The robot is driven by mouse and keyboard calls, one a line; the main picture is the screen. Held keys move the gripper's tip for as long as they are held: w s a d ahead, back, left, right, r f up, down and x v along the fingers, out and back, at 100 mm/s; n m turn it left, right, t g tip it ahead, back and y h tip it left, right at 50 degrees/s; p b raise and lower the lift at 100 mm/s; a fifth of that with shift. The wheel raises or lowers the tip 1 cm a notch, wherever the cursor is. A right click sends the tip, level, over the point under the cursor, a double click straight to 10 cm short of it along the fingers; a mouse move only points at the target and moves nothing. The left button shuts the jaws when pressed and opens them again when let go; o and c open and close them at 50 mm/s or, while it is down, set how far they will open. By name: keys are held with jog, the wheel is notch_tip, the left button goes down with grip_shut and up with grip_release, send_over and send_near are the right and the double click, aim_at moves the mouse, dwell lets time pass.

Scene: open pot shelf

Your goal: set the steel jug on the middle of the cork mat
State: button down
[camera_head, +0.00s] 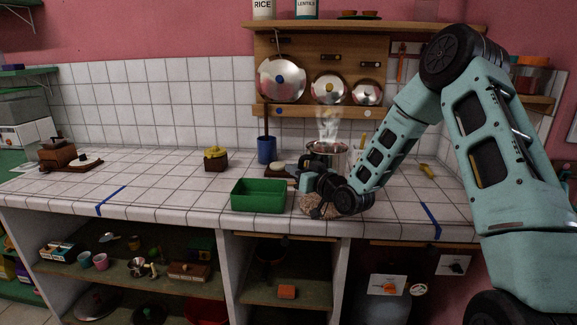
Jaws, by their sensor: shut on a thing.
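The steel jug (327,149) is a shiny metal vessel with a dark rim, and steam rises above it. It looks upright, right behind my gripper (312,184), which hides its lower part. My gripper is shut on the jug, though the fingers' contact is hard to make out. The cork mat (307,204) appears as a speckled brown patch at the counter's front, below my gripper and largely covered by it. I cannot tell the gap between jug and mat.
A green tray (258,196) stands close left of my gripper. A blue container (267,150) and a yellow-topped pot (216,158) stand further back. Lids hang on a wooden rack (390,67) behind. The left tiled counter (155,185) has free room.

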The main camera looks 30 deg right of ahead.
jog(key=shift+w+f+b, duration=0.1)
jog(key=shift+f+b, duration=2)
jog(key=shift+f, duration=0.8)
jog(key=shift+r, duration=0.1)
jog(key=shift+f+b, duration=0.45)
jog(key=shift+b, duration=0.25)
jog(key=c, duration=1.3)
grip_release()
jog(key=shift+s+f, duration=0.2)
jog(key=shift+s, duration=0.05)
jog(key=s+d+p, duration=0.1)
jog(key=s+p, duration=0.1)
jog(key=s, duration=0.3)
jog(key=s+d+p, duration=0.1)
jog(key=s+p, duration=0.2)
jog(key=s, duration=0.3)
jog(key=s+d+p, duration=0.1)
jog(key=s+p, duration=0.1)
jog(key=s, duration=0.4)
jog(key=shift+d+r+p, duration=0.2)
jog(key=shift+p, duration=0.2)
